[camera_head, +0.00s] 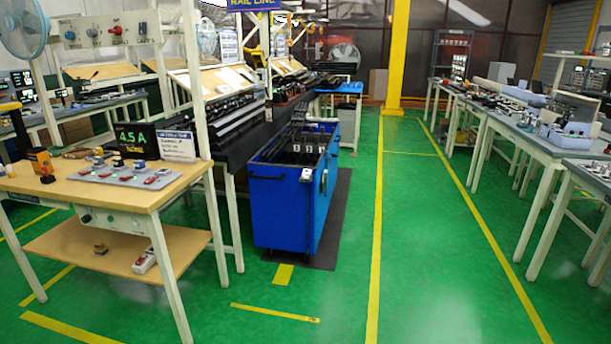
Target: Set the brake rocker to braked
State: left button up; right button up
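No part of either gripper shows in the head view. A grey control panel (125,176) lies on the wooden-topped workbench (90,193) at the left, with several small switches and buttons on it. Some of them look red or green. They are too small to tell which, if any, is the brake rocker or how it is set. A white box with a red part (144,260) lies on the bench's lower shelf, and its details are unclear.
A black display reading 4.5A (137,140) and an orange-black tool (40,162) stand on the bench. A blue cart (284,208) stands on a dark mat right of the bench. Tables (548,146) line the right side. The green floor (425,250) between is clear.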

aim_at(307, 173)
jog(key=i+l+u, duration=0.1)
jog(key=i, duration=0.5)
jog(key=i+l+u, duration=0.15)
jog(key=i, duration=0.45)
jog(key=i+l+u, duration=0.1)
jog(key=i+l, duration=0.15)
jog(key=i, duration=0.35)
jog(key=i+l+u, duration=0.15)
jog(key=i+l, duration=0.15)
jog(key=i, duration=0.3)
jog(key=i+l+u, duration=0.1)
jog(key=i+l, duration=0.25)
jog(key=i, duration=0.25)
jog(key=i+l+u, duration=0.1)
jog(key=i+l, duration=0.3)
jog(key=i, duration=0.15)
